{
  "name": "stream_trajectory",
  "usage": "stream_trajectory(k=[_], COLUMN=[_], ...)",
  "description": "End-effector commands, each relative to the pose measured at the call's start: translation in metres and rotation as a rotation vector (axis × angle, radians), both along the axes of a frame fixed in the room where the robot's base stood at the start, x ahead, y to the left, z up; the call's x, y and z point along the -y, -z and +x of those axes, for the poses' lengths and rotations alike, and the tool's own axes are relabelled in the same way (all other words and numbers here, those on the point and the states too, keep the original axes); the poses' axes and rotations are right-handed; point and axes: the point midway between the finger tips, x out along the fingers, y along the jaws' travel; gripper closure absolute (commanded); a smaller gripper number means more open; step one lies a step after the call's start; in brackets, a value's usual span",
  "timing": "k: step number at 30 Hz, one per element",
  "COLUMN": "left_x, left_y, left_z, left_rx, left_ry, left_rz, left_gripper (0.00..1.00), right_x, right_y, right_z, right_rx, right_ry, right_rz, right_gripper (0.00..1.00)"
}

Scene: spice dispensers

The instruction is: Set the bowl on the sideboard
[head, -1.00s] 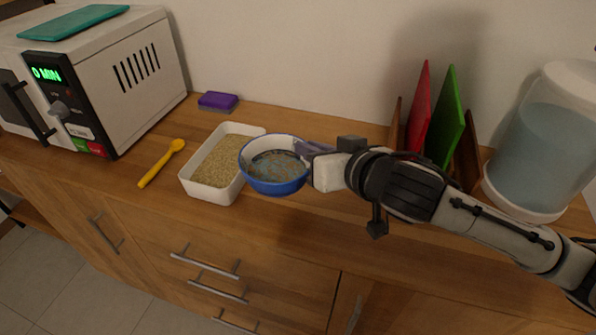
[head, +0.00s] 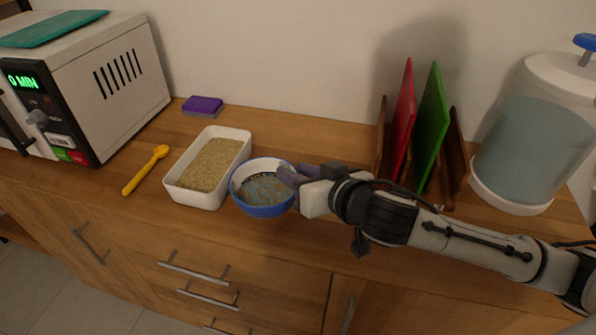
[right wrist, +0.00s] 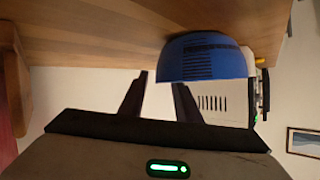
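The blue bowl (head: 262,209), white on its upper inside with a mottled grey-blue and brown bottom, sits upright on the wooden sideboard (head: 290,235), near its front edge and just right of the white box. My right gripper (head: 287,177) is at the bowl's right rim. In the right wrist view, where the sideboard is at the top, the gripper (right wrist: 160,80) has its fingers spread. One finger is outside the bowl (right wrist: 205,58) with a gap to its wall; the other's tip is hidden behind the rim. My left gripper is not in view.
The white rectangular box (head: 188,197) of grain stands close beside the bowl. A yellow spoon (head: 146,170), purple sponge (head: 203,106) and microwave (head: 110,95) are further left. A rack with red (head: 404,115) and green boards (head: 430,125) and a dispenser (head: 530,150) stand right.

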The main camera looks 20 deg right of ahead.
Motion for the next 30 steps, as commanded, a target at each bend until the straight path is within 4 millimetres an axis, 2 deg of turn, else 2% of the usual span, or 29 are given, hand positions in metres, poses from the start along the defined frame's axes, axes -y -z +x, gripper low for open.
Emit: stream_trajectory(k=[9, 11, 14, 23, 24, 30], left_x=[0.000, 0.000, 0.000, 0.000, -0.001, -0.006], left_y=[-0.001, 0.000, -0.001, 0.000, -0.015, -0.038], left_z=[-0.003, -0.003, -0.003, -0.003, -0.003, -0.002], left_rx=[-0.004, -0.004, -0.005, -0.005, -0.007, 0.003], left_ry=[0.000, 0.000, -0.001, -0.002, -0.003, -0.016], left_rz=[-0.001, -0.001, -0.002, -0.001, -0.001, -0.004], left_gripper=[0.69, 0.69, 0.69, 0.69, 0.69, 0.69], right_x=[0.000, 0.002, 0.005, 0.020, 0.022, 0.025], right_y=[-0.005, -0.005, -0.011, -0.040, -0.048, -0.053], right_z=[0.000, -0.006, -0.020, -0.084, -0.086, -0.099], right_rx=[0.001, -0.001, -0.001, -0.002, -0.005, -0.004], right_ry=[0.000, 0.000, -0.001, -0.004, 0.003, 0.005], right_rz=[-0.002, -0.001, -0.001, -0.002, -0.002, 0.001], right_gripper=[0.70, 0.70, 0.70, 0.70, 0.70, 0.70])
